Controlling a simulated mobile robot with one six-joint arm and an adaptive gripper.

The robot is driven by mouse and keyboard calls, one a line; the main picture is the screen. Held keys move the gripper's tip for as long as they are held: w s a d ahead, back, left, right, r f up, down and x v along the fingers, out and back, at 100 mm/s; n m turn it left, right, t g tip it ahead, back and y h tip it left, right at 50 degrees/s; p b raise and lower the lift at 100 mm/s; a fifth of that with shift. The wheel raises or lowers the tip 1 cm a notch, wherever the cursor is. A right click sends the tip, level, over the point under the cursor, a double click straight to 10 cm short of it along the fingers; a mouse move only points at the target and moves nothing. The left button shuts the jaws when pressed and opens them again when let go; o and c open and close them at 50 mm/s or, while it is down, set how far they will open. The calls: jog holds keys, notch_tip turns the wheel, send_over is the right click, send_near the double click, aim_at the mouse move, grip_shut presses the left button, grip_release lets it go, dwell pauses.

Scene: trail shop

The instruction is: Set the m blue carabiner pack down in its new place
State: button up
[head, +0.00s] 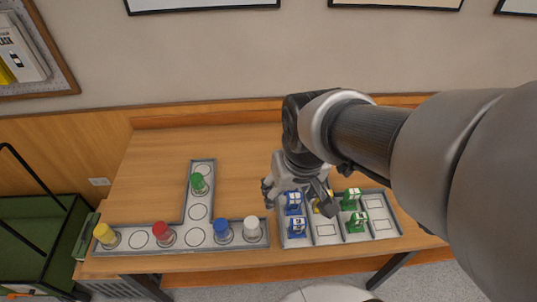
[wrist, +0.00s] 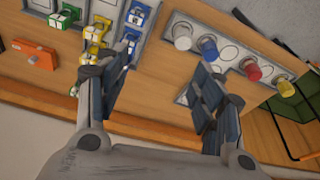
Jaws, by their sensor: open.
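Two blue carabiner packs stand in the leftmost column of the grey divided tray (head: 327,240), the back one (head: 293,203) and the front one (head: 297,227). Their size marks are too small to read, so I cannot tell which is the m. In the wrist view, a front blue pack (wrist: 139,17) and a back blue pack (wrist: 131,37) show near my left-hand finger. My gripper (head: 294,192) is open and just above and behind the back blue pack. In the wrist view my gripper (wrist: 165,72) has its fingers wide apart with nothing between them.
Green packs (head: 356,221) and a partly hidden yellow pack (head: 326,207) share the tray. An orange box (wrist: 35,55) lies behind the tray. The table's back left is clear.

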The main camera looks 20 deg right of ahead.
jog(key=s+a+r+n+t, duration=0.1)
jog(key=s+a+r, duration=0.2)
jog(key=s+r, duration=0.2)
jog(key=s, duration=0.3)
jog(key=shift+a+r+t, duration=0.15)
jog(key=shift+r+t, duration=0.1)
jog(key=shift+t, duration=0.15)
jog(key=shift+w, duration=0.1)
dwell(0.6)
